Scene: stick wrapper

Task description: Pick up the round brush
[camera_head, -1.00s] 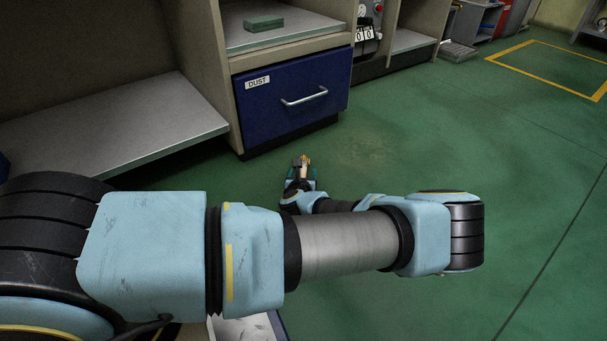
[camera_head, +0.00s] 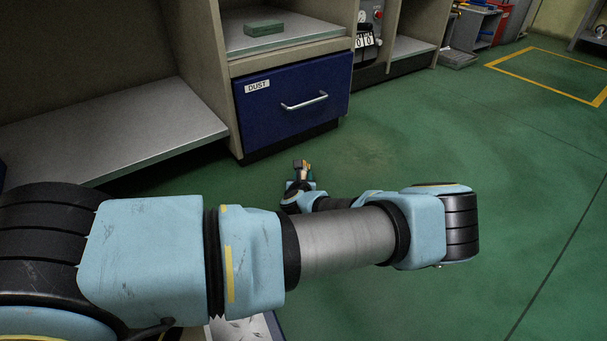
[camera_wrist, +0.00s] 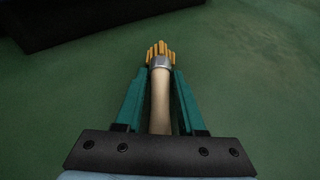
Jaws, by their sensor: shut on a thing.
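The round brush (camera_wrist: 160,95) has a pale wooden handle, a silver ferrule and stiff yellow-orange bristles. In the wrist view it lies lengthwise between the two teal fingers of my gripper (camera_wrist: 159,80), bristles pointing away past the fingertips. My gripper is shut on it around the handle and ferrule. In the head view my gripper (camera_head: 302,172) is small and low in front of the blue drawer, with the tip of the brush just showing. My arm hides much of the floor nearer to me. Whether the brush is clear of the floor is hard to tell.
A blue drawer (camera_head: 294,104) labelled DUST, with a metal handle, stands behind my gripper. A low grey shelf (camera_head: 110,128) is at left, and a green block (camera_head: 263,28) lies on the shelf above the drawer. Green floor (camera_head: 500,130) at right is free.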

